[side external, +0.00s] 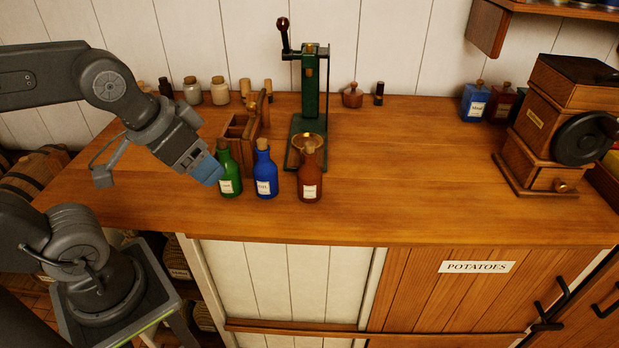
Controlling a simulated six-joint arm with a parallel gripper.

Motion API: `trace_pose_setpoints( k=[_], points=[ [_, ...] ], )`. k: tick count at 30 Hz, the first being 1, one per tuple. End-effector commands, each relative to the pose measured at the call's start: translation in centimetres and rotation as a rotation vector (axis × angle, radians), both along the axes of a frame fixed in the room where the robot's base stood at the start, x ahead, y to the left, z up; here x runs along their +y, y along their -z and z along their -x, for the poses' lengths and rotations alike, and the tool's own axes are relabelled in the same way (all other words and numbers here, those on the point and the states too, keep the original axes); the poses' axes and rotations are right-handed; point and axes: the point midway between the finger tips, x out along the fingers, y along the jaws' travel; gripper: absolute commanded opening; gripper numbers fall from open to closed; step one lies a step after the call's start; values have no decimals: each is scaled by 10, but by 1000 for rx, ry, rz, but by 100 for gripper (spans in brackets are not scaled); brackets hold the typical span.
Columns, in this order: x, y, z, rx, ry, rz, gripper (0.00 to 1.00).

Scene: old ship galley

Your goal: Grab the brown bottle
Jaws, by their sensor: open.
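The brown bottle (308,180) stands upright near the front of the wooden counter, with a cork and a white label. It is the rightmost of three bottles in a row. The blue bottle (265,174) is in the middle and the green bottle (229,172) is at the left. My gripper (209,174) is just left of the green bottle, at about its height, pointing down and to the right. It is open and apart from the brown bottle, with the green and blue bottles between them. Whether its fingertips touch the green bottle I cannot tell.
A green hand-cranked press (310,95) stands right behind the brown bottle. A wooden caddy (240,128) stands behind the green bottle. A wooden grinder (552,125) is at the far right. The counter (410,170) is clear right of the brown bottle.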

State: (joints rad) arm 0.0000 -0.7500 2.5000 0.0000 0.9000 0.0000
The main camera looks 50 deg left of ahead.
Motion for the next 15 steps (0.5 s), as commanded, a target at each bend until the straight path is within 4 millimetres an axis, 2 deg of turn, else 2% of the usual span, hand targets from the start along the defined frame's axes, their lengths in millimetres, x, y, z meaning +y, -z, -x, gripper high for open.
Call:
trace_pose_setpoints(
  k=[5, 8, 11, 15],
  points=[
    [0, -3, -3, 6, 17, -9, 62],
    [0, -12, -15, 37, 90, -47, 62],
    [1, -27, -40, 91, 237, -114, 62],
    [2, -45, -85, 185, 510, -215, 62]
  ],
)
